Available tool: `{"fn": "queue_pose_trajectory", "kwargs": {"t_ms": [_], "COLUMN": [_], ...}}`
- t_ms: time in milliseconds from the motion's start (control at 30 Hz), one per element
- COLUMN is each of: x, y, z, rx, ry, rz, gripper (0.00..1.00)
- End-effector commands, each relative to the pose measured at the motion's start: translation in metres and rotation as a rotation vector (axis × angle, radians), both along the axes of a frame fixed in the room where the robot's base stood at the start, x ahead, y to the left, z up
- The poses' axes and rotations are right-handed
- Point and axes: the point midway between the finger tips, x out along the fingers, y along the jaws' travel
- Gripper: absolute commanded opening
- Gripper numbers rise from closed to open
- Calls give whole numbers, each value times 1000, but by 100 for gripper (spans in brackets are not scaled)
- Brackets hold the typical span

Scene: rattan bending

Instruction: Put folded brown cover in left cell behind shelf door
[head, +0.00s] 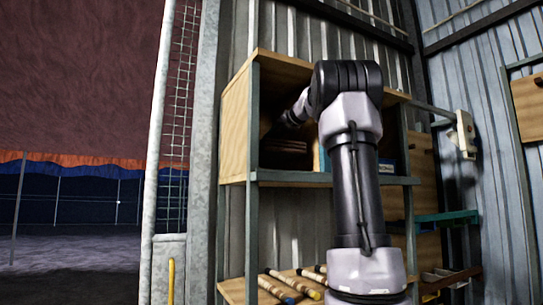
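The wooden shelf (282,177) with a grey metal frame stands at the centre. My arm reaches into its upper left cell. My gripper (274,134) is in the dark of that cell; its fingers are too dark to tell open from shut. A dark brown, flat, layered thing (285,147), which looks like the folded brown cover, lies low in this cell, just below and beside my gripper. I cannot tell whether they touch. A light wooden panel (236,130) forms the left side; I cannot tell whether it is the shelf door.
My arm hides much of the shelf's middle. Several rods with coloured ends (283,284) lie on the lower board. A metal post with mesh (180,100) stands close on the left. A green ledge (446,217) is at right.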

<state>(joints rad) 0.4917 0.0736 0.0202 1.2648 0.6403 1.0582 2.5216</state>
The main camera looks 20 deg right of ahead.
Motion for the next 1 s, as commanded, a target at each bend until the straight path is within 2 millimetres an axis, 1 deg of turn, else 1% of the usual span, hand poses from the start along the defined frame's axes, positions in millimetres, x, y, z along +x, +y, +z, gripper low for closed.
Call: {"fn": "queue_pose_trajectory", "kwargs": {"t_ms": [33, 200, 367, 600, 700, 1000], "x": [4, 2, 2, 3, 6, 6], "y": [1, 0, 0, -1, 0, 0], "z": [-2, -25, -35, -66, -70, -72], "rx": [-1, 1, -1, 1, -1, -1], "ry": [-1, 1, 0, 0, -1, 0], "rz": [1, -1, 0, -2, 0, 0], "gripper": [0, 0, 0, 0, 0, 0]}}
